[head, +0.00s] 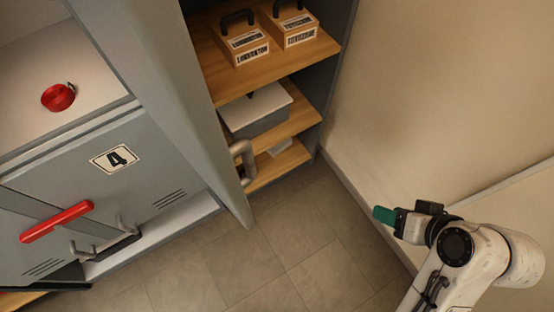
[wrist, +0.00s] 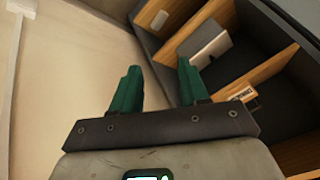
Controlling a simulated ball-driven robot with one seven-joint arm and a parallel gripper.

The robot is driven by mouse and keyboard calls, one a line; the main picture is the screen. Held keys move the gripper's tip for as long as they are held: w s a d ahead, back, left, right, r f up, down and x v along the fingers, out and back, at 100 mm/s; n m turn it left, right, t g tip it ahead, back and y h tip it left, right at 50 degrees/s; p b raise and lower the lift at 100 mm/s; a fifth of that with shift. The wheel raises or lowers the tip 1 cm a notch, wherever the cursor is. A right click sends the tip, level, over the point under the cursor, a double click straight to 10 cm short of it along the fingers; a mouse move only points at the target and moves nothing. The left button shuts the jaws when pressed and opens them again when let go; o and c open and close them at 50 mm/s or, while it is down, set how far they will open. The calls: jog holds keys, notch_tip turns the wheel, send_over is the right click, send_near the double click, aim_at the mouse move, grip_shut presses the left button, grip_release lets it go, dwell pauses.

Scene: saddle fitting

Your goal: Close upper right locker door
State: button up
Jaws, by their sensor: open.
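An open locker compartment (head: 35,97) at the upper left of the head view holds a red round object (head: 58,97). Below it is a shut grey door marked 4 (head: 60,185). A tall grey door panel (head: 185,90) with a curved metal handle (head: 243,160) stands swung out beside the open shelves. I cannot tell for certain whether this panel is the upper right locker door. My gripper (head: 383,215) has green fingers and is well to the right of the panel, near the wall, touching nothing. In the wrist view, my gripper (wrist: 160,82) is open and empty.
An open cabinet has wooden shelves (head: 290,125) with labelled wooden boxes (head: 242,42) and a grey bin (head: 258,112). Its shelves also show in the wrist view (wrist: 265,75). A red bar (head: 56,221) crosses the lower locker. A beige wall (head: 430,90) bounds the right; tiled floor (head: 290,235) between is clear.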

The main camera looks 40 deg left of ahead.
jog(key=w+a+r+n+g+y+b, duration=0.2)
jog(key=w+a+r+n+b, duration=0.15)
jog(key=a+r+n, duration=0.4)
jog(key=w+a+r+n+g+y+b, duration=0.15)
jog(key=a+r+n+b, duration=0.3)
jog(key=a+r, duration=0.5)
jog(key=n+g+h+b, duration=0.4)
jog(key=n+h+b, duration=0.45)
jog(key=n, duration=0.45)
send_near(248, 158)
jog(key=f, duration=0.1)
jog(key=shift+t+y, duration=0.3)
jog(key=shift+t, duration=0.05)
jog(key=b+x, duration=0.3)
jog(key=x, duration=0.8)
jog(key=shift+w, duration=0.2)
grip_shut()
